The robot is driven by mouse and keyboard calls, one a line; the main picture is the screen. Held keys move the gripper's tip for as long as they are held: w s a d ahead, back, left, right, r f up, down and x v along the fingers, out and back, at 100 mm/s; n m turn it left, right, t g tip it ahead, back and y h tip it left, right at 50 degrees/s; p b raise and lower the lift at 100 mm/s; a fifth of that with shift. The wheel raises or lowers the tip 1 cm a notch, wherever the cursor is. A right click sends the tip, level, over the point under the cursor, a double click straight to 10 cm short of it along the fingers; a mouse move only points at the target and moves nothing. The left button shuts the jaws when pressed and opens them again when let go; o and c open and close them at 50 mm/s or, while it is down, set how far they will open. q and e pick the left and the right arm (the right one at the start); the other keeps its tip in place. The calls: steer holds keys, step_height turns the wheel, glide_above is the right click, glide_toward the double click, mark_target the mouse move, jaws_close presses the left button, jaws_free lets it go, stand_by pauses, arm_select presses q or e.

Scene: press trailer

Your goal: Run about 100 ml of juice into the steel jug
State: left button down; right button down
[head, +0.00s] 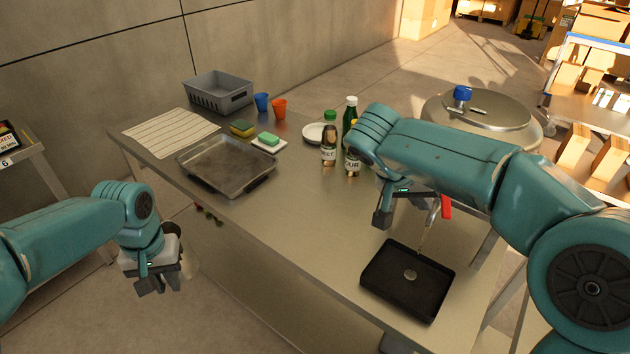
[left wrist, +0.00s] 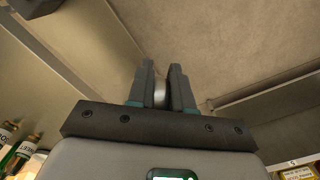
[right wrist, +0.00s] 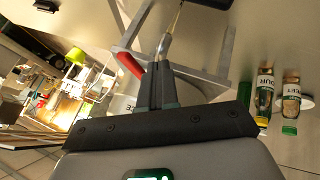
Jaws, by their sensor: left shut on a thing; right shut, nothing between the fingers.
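My left gripper (head: 160,287) hangs left of the table, shut on a thin metal part that shows between its fingers (left wrist: 160,92). A steel vessel, apparently the jug (head: 188,262), shows partly behind it; its contents are hidden. The tap spout (head: 433,214) with its red lever (head: 446,206) is at the table's right edge. A thin yellowish line, seemingly juice (head: 421,243), runs from the spout toward the black tray (head: 375,286), which has a pale round spot. My right gripper (head: 382,220) is shut and empty, close beside the red lever (right wrist: 130,62); contact is unclear.
A steel drum (head: 500,112) with a blue cap stands behind my right arm. Bottles (head: 329,152), sponges (head: 242,128), a metal tray (head: 225,165), a grey basket (head: 217,92) and blue and orange cups (head: 279,109) occupy the far table. The table's middle is clear.

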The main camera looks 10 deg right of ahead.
arm_select(q)
steer(key=shift+r, duration=0.25)
arm_select(e)
steer(key=shift+s+d, duration=0.35)
steer(key=shift+d, duration=0.25)
arm_select(q)
steer(key=shift+f, duration=0.1)
steer(key=shift+f, duration=0.1)
arm_select(e)
steer(key=shift+s, duration=0.1)
arm_select(q)
steer(key=shift+f+b, duration=0.35)
steer(key=shift+b, duration=0.1)
arm_select(e)
steer(key=shift+s+d+n, duration=0.1)
steer(key=shift+n, duration=0.2)
